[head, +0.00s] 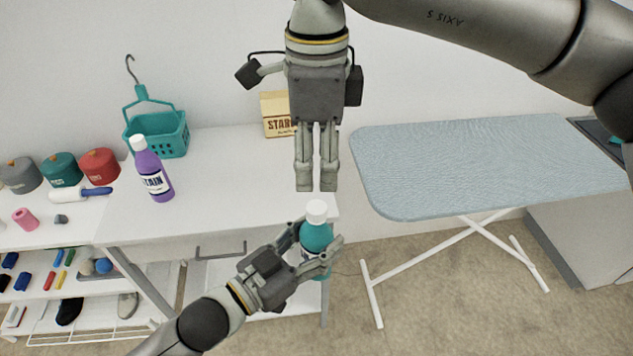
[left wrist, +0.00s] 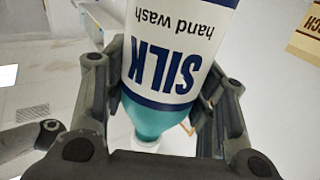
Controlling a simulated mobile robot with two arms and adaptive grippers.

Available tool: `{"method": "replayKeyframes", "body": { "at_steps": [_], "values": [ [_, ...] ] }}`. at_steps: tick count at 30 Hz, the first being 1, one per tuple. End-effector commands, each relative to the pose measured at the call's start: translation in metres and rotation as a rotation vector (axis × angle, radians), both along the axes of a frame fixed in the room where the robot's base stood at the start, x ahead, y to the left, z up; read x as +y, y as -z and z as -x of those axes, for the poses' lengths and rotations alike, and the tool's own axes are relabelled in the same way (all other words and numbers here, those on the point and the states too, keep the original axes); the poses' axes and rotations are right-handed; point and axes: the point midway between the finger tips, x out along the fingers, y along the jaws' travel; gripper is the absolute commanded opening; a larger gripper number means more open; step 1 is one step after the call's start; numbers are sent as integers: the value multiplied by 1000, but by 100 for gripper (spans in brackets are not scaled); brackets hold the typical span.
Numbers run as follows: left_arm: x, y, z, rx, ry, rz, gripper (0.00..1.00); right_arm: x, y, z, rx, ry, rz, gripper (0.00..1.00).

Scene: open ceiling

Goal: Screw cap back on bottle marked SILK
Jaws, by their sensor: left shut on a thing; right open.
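The teal bottle (head: 314,238) is upright in my left gripper (head: 318,252), raised off the floor just in front of the table's right end. In the left wrist view its label reads SILK hand wash (left wrist: 175,60), upside down in the picture. A white cap (head: 316,208) is on the bottle's top; its lower part also shows in the left wrist view (left wrist: 145,146). I cannot tell whether it is screwed tight. My right gripper (head: 316,187) points straight down above the cap, open and empty, its fingertips a little above the cap.
A purple STAIN bottle (head: 152,172) with a white cap, a teal basket (head: 165,133) and a STARCH box (head: 277,113) stand on the white table (head: 225,185). A blue ironing board (head: 480,160) is on the right. Shelves with small items are at lower left.

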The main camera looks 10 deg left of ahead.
Motion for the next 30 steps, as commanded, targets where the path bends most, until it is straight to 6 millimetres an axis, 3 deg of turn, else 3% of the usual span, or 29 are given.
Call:
{"method": "replayKeyframes", "body": {
  "at_steps": [3,9,30],
  "values": [
    [0,-1,0,-2,0,1,0,0,-17,-1,-2,2,0,52],
    [0,-1,0,-2,0,1,0,0,-28,0,1,1,0,52],
    [0,-1,0,-2,0,1,0,5,-25,2,29,5,-26,52]
  ]
}}
